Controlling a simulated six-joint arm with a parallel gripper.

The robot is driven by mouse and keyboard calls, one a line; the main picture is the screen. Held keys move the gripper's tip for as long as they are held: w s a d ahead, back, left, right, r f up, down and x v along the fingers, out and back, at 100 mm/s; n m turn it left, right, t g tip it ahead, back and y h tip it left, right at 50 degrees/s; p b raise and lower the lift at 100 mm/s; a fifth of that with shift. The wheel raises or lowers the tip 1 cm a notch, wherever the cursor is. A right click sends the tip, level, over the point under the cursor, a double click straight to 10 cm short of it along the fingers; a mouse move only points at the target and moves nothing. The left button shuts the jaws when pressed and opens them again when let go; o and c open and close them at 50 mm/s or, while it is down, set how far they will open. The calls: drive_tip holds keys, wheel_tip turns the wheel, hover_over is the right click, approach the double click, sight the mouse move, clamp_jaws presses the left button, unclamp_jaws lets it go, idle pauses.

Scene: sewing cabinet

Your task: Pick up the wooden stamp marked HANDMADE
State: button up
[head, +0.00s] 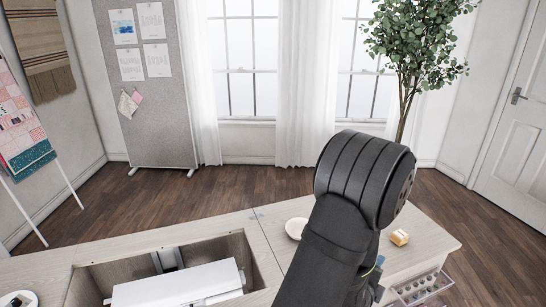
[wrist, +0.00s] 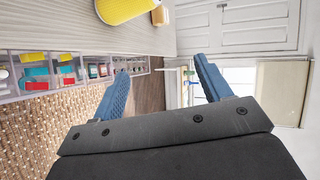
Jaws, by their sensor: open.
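I cannot make out a stamp marked HANDMADE with certainty, and no lettering is readable. A small yellow-tan object (head: 399,237) lies on the cabinet top right of my arm in the head view. In the wrist view a yellow rounded object with a pale rim (wrist: 122,8) is cut by the top edge, with a small tan piece (wrist: 160,15) beside it. My gripper (wrist: 161,64) is open, its two blue fingers wide apart with nothing between them. The yellow object is beyond the fingertips, apart from them. In the head view my arm hides most of the gripper.
An open drawer with compartments (head: 421,290) juts out at the cabinet's lower right; the wrist view shows its colourful contents (wrist: 37,73) close to the left finger. A pale round dish (head: 295,228) stands left of my arm. A white machine (head: 180,285) sits in the cabinet's recess.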

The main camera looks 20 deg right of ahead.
drive_tip(key=n+g+y, duration=0.7)
drive_tip(key=n+y, duration=0.1)
drive_tip(key=n, duration=0.5)
approach(401, 234)
drive_tip(key=x, duration=0.5)
drive_tip(key=shift+w+a, duration=0.1)
drive_tip(key=shift+a, duration=0.1)
drive_tip(key=shift+x, duration=2.75)
drive_tip(key=shift+d+r, duration=0.1)
drive_tip(key=shift+d, duration=0.05)
